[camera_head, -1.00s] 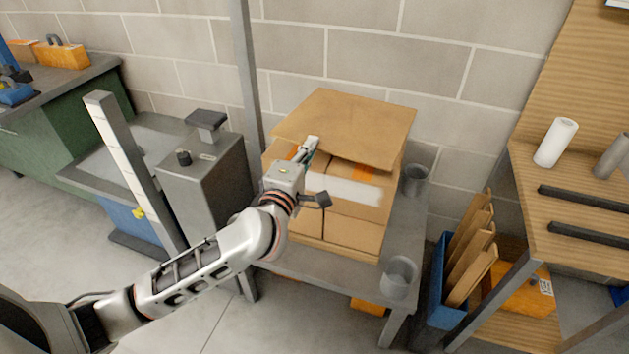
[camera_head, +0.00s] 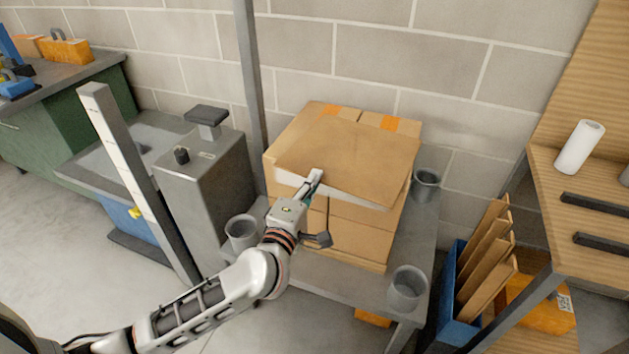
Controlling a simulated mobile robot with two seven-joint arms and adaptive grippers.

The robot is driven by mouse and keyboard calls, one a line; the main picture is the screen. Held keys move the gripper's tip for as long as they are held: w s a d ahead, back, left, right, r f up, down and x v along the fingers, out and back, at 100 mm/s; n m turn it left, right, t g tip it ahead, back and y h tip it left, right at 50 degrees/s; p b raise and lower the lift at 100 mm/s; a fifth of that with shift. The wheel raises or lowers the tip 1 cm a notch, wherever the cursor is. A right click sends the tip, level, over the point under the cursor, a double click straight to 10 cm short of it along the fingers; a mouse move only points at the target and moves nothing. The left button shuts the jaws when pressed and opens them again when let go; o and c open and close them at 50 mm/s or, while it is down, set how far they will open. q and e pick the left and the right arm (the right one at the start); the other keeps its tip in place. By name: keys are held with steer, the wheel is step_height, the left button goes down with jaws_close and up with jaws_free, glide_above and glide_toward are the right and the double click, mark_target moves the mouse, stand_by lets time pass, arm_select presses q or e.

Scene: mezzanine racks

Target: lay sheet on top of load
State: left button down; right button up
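The load is a block of brown cardboard boxes (camera_head: 352,240) on a grey stand. A flat brown sheet (camera_head: 350,148) lies over much of its top, set toward the front. The back strip of the box tops, with orange tape, shows behind it. The sheet's front edge sticks out over the front of the load, and a white band (camera_head: 345,191) shows just below that edge. My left gripper (camera_head: 314,178) is at the middle of the sheet's front edge and appears shut on it. Whether the sheet rests fully flat is hard to tell. My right gripper is not in view.
Grey cups stand on the stand's corners (camera_head: 407,287), (camera_head: 427,184), (camera_head: 242,232). A grey post (camera_head: 250,90) rises behind the load at left. A blue bin with brown boards (camera_head: 484,262) and a wooden bench (camera_head: 575,215) are at right. A grey machine (camera_head: 200,185) is at left.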

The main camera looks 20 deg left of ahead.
arm_select(q)
steer(key=shift+f, duration=0.1)
steer(key=c, duration=2.3)
jaws_free()
